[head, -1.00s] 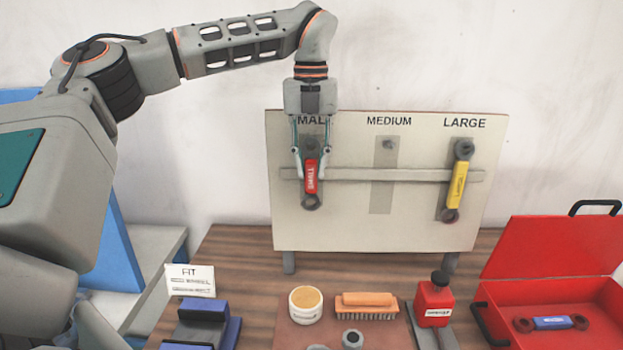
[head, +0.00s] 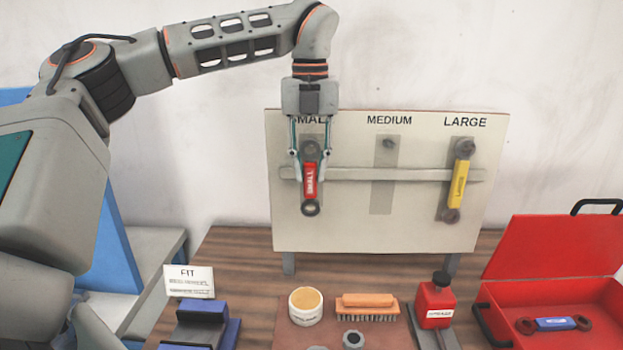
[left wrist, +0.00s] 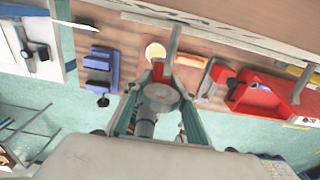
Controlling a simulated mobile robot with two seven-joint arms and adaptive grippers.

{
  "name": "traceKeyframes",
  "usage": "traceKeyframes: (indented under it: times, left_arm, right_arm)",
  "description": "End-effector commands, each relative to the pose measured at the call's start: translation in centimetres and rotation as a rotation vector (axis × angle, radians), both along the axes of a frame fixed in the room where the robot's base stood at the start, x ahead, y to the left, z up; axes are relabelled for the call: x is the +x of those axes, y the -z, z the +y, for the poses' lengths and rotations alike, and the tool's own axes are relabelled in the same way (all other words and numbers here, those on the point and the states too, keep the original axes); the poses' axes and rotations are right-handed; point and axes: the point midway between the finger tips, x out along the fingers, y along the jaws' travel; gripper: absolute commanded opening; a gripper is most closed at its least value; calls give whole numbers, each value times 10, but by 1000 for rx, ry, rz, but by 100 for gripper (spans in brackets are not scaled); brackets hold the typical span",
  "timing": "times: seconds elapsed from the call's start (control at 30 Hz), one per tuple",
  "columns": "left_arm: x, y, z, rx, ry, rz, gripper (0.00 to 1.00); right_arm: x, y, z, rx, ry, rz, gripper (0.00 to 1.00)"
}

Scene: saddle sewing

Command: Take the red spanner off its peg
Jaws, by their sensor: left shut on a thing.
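The red spanner (head: 310,182), marked SMALL, hangs upright under the SMALL label of the tool board (head: 340,225). My left gripper (head: 310,172) comes down from above and is shut on its red handle, one finger on each side. In the left wrist view the spanner (left wrist: 160,93) shows end-on between the fingers, its grey head nearest the camera. The gripper and spanner head hide the SMALL peg, so I cannot tell whether the head is clear of it. My right gripper is not in view.
A yellow spanner (head: 458,184) hangs under LARGE; the MEDIUM peg (head: 388,143) is empty. A rail (head: 415,175) crosses the board. Below stand a round tin (head: 306,306), a brush (head: 367,306), a red bottle (head: 435,304) and an open red toolbox (head: 550,258) holding a blue spanner (head: 553,323).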

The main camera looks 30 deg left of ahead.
Motion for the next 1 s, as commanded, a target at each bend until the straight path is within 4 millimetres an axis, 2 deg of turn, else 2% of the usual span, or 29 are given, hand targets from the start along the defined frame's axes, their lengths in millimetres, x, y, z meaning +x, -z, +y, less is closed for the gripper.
traceKeyframes:
  times: [1.0]
  left_arm:
    - [-37, -4, -23, -1, 0, -2, 9]
  right_arm:
    - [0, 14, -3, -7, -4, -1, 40]
